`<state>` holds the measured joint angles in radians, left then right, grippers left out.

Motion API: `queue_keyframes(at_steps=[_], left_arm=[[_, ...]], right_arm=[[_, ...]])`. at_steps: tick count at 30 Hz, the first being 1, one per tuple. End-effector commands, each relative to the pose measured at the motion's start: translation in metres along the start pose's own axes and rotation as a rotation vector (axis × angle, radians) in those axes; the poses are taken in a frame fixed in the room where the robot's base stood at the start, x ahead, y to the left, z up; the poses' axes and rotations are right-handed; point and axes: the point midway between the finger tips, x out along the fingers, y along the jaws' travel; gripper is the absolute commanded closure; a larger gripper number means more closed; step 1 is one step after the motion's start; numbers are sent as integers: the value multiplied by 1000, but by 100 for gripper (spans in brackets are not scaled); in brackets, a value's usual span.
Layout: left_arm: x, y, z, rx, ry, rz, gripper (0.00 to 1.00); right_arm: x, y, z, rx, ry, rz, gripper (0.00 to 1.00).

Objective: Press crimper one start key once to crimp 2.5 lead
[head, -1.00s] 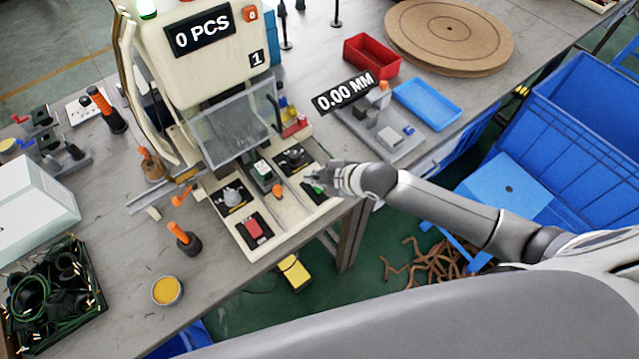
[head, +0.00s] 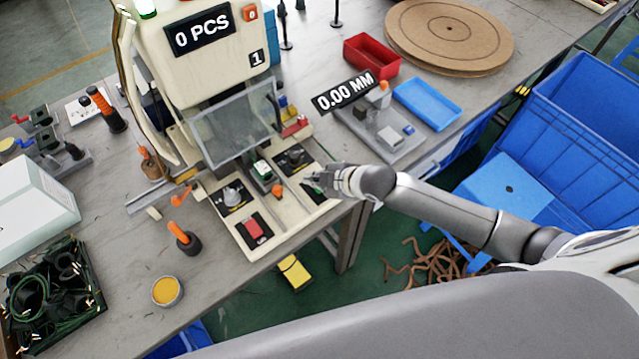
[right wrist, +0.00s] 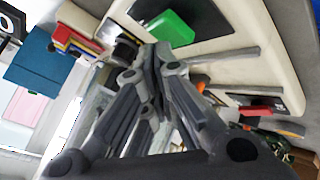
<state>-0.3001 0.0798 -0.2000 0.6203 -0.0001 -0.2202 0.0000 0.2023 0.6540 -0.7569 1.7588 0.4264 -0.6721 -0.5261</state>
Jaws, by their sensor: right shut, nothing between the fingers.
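Crimper one (head: 160,50) is the cream machine marked "1" at the upper middle of the head view. Its display (head: 203,30) reads "0 PCS". The green start key (right wrist: 170,28) sits on a black plate on its front panel and shows clearly in the right wrist view. In the head view the key is mostly covered by my right gripper (head: 322,180). That gripper is shut and empty, with its fingertips (right wrist: 152,52) close by the key; I cannot tell whether they touch it. A red key (head: 254,228) is on the panel's left side. My left gripper is out of view.
A clear guard (head: 235,122) stands over the crimper's work area. A gauge reading "0.00 MM" (head: 345,92), a blue tray (head: 427,103) and a red bin (head: 371,55) are to the right. An orange-handled tool (head: 184,237) and a yellow-filled tin (head: 166,291) stand at the left.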

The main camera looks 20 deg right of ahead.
Motion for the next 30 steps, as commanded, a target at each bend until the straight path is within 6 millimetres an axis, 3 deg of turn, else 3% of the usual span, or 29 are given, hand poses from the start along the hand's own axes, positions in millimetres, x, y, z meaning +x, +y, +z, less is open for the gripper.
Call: queue_keyframes(at_steps=[30], left_arm=[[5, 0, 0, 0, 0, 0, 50]], right_arm=[[8, -6, 6, 0, -1, -1, 100]])
